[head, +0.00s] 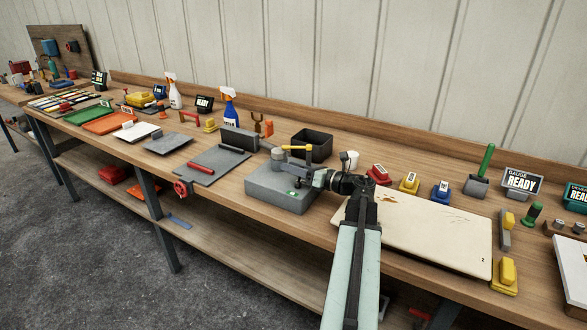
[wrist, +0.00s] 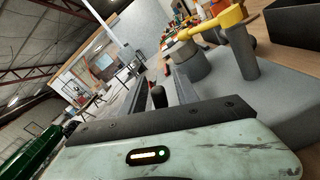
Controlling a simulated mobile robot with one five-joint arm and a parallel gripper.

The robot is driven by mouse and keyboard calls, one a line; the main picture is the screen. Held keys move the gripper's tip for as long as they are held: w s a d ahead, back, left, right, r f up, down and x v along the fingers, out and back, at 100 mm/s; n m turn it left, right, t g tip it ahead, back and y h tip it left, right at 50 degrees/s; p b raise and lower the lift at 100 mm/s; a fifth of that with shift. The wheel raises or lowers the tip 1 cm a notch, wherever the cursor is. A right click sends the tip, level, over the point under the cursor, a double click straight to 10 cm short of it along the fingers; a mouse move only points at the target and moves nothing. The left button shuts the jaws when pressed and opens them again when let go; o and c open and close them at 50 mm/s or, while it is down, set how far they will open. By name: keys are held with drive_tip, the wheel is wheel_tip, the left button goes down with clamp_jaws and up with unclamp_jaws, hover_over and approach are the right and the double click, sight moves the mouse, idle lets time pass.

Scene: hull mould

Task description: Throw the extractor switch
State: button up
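A grey block (head: 283,187) stands on the bench with a small green light on its front. It carries a round grey post and a yellow lever (head: 298,149) lying roughly level on top. No label reading extractor is legible, so I cannot tell for sure that this is the switch. My gripper (head: 312,174) is over the block's right part, just below and in front of the lever. The lever also shows at the top right of the wrist view (wrist: 212,27). The gripper's fingers (wrist: 160,88) look apart, with nothing clearly held; the lever is outside them.
A black bin (head: 311,146) stands behind the block. A stained pale board (head: 425,235) lies right, with red, yellow and blue small units behind it. Left are a grey plate (head: 207,167) with a red handle, trays and spray bottles. Open floor lies in front.

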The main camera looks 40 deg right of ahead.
clamp_jaws()
drive_tip(key=shift+w+d+f+m, duration=0.1)
drive_tip(key=shift+d+f+m, duration=0.15)
drive_tip(key=shift+m, duration=0.65)
unclamp_jaws()
drive_tip(key=shift+r, duration=0.1)
drive_tip(key=v, duration=0.7)
drive_tip(key=shift+s, duration=0.4)
drive_tip(key=shift+d, duration=0.15)
